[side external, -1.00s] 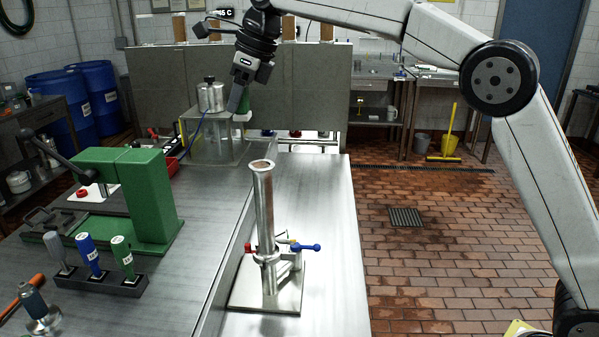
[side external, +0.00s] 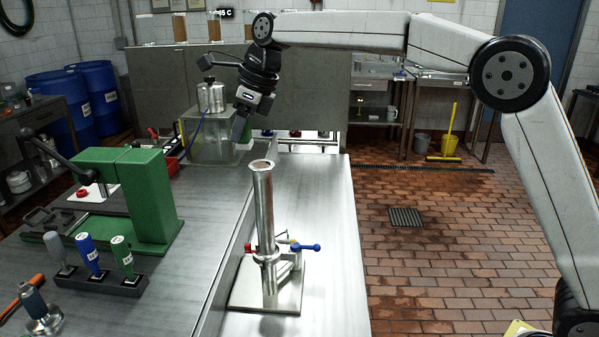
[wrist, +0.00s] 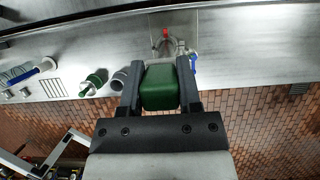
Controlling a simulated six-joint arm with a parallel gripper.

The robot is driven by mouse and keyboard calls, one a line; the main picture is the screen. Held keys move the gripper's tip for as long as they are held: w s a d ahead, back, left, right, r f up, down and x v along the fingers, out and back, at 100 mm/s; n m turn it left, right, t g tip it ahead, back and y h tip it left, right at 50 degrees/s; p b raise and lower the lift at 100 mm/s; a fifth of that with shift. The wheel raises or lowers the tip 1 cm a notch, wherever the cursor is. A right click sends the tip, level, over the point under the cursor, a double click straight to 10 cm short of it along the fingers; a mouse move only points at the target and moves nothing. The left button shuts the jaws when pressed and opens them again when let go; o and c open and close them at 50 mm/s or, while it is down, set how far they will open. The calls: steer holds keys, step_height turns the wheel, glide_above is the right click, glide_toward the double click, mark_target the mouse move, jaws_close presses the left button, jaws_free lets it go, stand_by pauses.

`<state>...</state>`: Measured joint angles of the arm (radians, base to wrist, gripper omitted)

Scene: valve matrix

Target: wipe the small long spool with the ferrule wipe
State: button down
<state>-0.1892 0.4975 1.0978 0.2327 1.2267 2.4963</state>
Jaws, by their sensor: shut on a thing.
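My gripper (side external: 242,128) is shut on a green block with a pale underside, which I take to be the ferrule wipe (side external: 247,136). In the wrist view the green block (wrist: 160,88) fills the space between the two dark fingers. A tall shiny steel tube with a flanged top, apparently the small long spool (side external: 264,205), stands upright on a square base plate (side external: 285,298). In the side view the gripper and wipe are above and behind the tube's top, slightly left, with a visible gap. The wipe's underside is mostly hidden.
A red-ended handle (side external: 248,248) and a blue handle (side external: 308,247) stick out around the tube's lower part. A green press (side external: 150,200) and a tool rack (side external: 95,280) stand on the left bench. A clear tank (side external: 210,140) is behind. The bench right of the tube is clear.

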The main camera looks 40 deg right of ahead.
mark_target(241, 142)
steer(key=shift+f, duration=0.8)
steer(key=shift+s+d+f, duration=0.15)
steer(key=shift+d+f, duration=0.05)
steer(key=shift+f, duration=0.25)
steer(key=shift+s+d+f, duration=0.15)
steer(key=shift+f, duration=0.3)
steer(key=shift+s+d+f, duration=0.1)
steer(key=shift+s+d, duration=1.55)
steer(key=shift+w+a, duration=1.95)
steer(key=shift+w, duration=0.1)
steer(key=shift+s+d, duration=2.1)
steer(key=shift+s, duration=0.05)
steer(key=shift+w+a, duration=2)
steer(key=shift+w, duration=0.05)
steer(key=shift+w+a+r, duration=0.15)
steer(key=shift+r, duration=3.9)
steer(key=shift+r, duration=0.2)
